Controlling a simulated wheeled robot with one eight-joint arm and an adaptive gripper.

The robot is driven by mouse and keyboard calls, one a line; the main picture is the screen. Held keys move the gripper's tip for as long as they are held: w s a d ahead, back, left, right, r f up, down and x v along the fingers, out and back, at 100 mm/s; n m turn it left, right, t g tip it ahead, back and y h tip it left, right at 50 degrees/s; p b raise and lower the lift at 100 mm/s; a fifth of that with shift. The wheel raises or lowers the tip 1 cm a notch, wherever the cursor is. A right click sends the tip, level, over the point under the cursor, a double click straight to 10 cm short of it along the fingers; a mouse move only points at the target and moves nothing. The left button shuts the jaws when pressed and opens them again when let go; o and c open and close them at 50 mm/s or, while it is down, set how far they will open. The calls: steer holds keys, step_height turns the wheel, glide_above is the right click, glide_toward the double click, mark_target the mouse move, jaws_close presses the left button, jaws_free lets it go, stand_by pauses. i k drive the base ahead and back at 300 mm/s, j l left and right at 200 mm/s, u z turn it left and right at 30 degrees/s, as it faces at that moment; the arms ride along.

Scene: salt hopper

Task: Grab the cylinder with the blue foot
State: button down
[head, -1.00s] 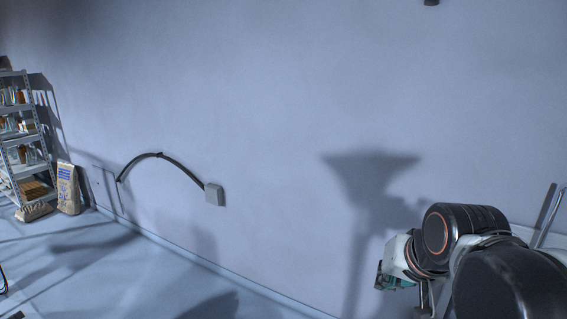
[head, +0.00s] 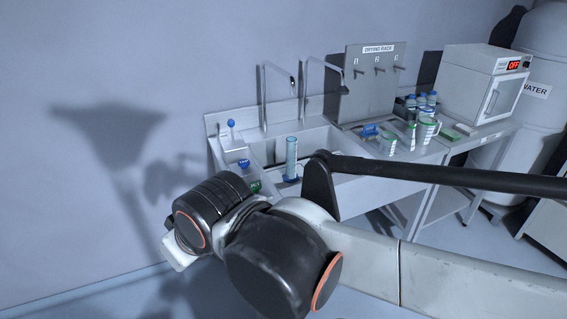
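A tall, clear, bluish cylinder (head: 291,155) stands upright at the sink, left of the middle. My arm crosses the foreground, with the wrist below and left of the sink. My gripper's fingers do not show, and nothing held is visible.
The sink unit (head: 343,187) has two tall taps and small blue- and green-marked items on its left ledge. A drying rack (head: 377,85), blue-capped bottles (head: 421,101), a jug (head: 427,131), a white oven (head: 483,84) and a water tank (head: 541,110) stand rightward.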

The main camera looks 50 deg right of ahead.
mark_target(291, 176)
steer(key=z, duration=1.55)
